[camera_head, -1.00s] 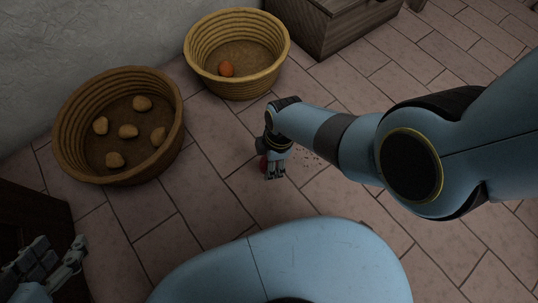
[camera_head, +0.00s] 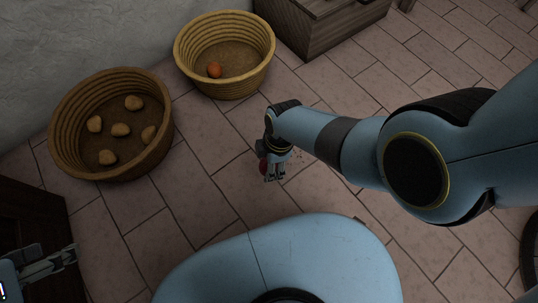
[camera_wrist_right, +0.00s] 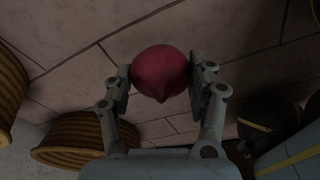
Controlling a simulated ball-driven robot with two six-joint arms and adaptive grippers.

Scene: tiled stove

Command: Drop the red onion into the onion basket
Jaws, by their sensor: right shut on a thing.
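The dark red onion (camera_wrist_right: 160,72) is between the two fingers of my right gripper (camera_wrist_right: 165,76) in the right wrist view, with a finger against each side. In the head view my right gripper (camera_head: 273,173) points down over the floor, and only a sliver of the onion (camera_head: 263,167) shows at its left side. A woven basket (camera_head: 262,80) with one orange-brown onion (camera_head: 214,70) in it stands up and left of that gripper, apart from it. My left gripper (camera_head: 52,264) is at the lower left, partly cut off, empty as far as it shows.
A wider woven basket (camera_head: 155,160) with several potatoes (camera_head: 121,130) stands at the left. A wooden chest (camera_head: 320,30) is behind the onion basket. Dark wooden furniture (camera_head: 30,225) is at the left edge. Tiled floor lies clear between right gripper and baskets.

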